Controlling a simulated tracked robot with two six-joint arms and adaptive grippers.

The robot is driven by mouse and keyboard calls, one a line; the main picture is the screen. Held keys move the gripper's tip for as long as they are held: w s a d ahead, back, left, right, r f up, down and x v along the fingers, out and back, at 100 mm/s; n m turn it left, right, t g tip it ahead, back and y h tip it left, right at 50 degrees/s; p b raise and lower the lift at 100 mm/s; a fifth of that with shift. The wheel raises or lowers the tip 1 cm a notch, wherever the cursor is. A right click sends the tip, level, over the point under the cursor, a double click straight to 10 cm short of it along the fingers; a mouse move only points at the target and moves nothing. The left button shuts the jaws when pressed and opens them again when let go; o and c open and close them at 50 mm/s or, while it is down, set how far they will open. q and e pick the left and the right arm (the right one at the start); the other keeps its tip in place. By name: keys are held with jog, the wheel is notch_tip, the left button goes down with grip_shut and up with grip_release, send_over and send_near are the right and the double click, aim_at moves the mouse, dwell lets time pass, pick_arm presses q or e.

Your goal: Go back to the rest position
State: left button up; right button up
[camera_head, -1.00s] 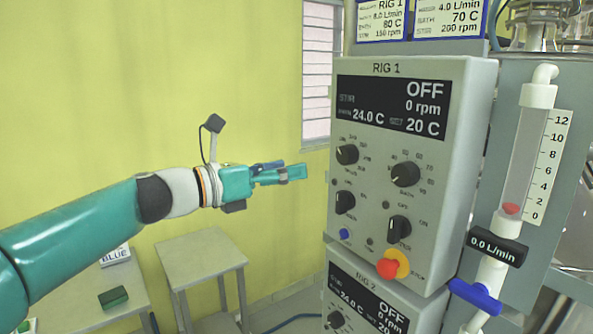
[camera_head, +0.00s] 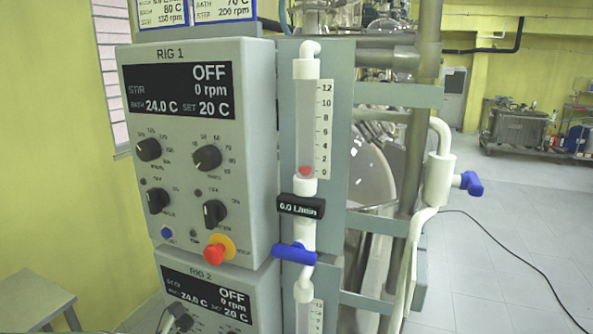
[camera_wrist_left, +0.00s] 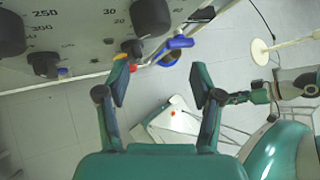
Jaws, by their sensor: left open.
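My left gripper (camera_wrist_left: 160,88) shows in the left wrist view with its two teal fingers spread apart and nothing between them. The control panel with dark knobs (camera_wrist_left: 151,17) lies beyond the fingertips at the top of that view. My left arm is out of the head view.
A flow meter tube (camera_head: 306,120) with a blue valve handle (camera_head: 294,254) stands right of the box. The RIG 2 box (camera_head: 205,300) is below. A small table (camera_head: 35,300) stands at lower left. Open grey floor (camera_head: 500,250) lies to the right, crossed by a black cable.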

pick_arm(q)
jog(key=s+d+f+m+g+y, duration=0.2)
jog(key=s+d+f+m, duration=0.1)
jog(key=s+f+m, duration=0.9)
jog(key=s+d+f+m+g+y, duration=0.2)
jog(key=s+d+f+m+g, duration=0.1)
jog(key=s+f+m, duration=0.9)
jog(key=f+m, duration=0.1)
jog(key=m, duration=0.3)
jog(key=shift+f, duration=0.35)
jog(key=shift+d, duration=0.1)
